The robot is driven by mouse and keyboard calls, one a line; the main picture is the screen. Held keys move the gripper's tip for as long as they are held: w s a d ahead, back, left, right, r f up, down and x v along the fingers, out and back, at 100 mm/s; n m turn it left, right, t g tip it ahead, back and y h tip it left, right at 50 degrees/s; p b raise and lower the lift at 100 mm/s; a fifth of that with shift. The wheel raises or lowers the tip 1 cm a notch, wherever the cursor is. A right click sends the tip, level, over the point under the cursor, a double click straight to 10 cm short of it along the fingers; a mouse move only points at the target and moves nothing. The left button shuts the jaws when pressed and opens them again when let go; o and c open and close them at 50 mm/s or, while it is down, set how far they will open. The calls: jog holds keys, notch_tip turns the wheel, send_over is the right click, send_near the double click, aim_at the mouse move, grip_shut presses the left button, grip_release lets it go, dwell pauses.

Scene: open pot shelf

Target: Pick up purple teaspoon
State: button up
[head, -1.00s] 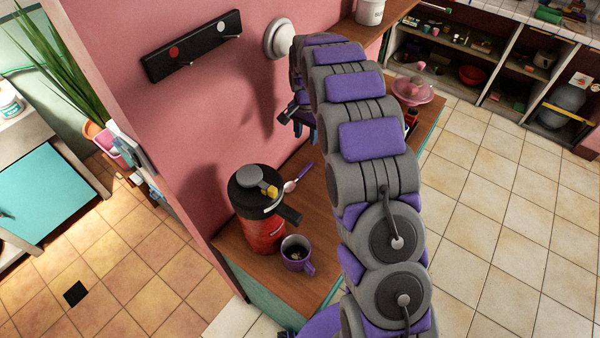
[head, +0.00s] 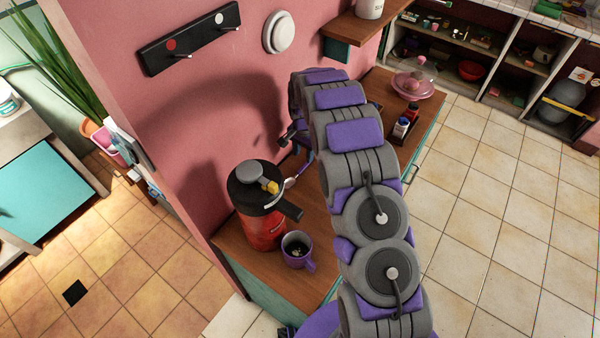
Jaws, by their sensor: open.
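The purple teaspoon (head: 290,183) is just right of the red and black appliance on the wooden counter. Its pale bowl points to the lower left and its purple handle runs up to the right. My gripper (head: 306,156) is open at the handle's upper end, close to the pink wall. Its fingers are small and partly hidden by my arm. I cannot tell whether they touch the handle or are around it.
The red and black appliance (head: 262,205) and a purple mug (head: 297,250) stand at the counter's near end. Small bottles (head: 402,127) and a pink lidded dish (head: 414,85) are farther back. A wall shelf (head: 350,28) juts out above. A black hook rail (head: 190,40) hangs left.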

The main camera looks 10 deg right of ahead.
aim_at(303, 167)
notch_tip(303, 167, down, 2)
jog(key=shift+a, duration=0.1)
notch_tip(303, 167, down, 4)
jog(key=shift+f+b, duration=0.1)
jog(key=shift+b, duration=0.3)
jog(key=shift+c, duration=0.3)
grip_shut()
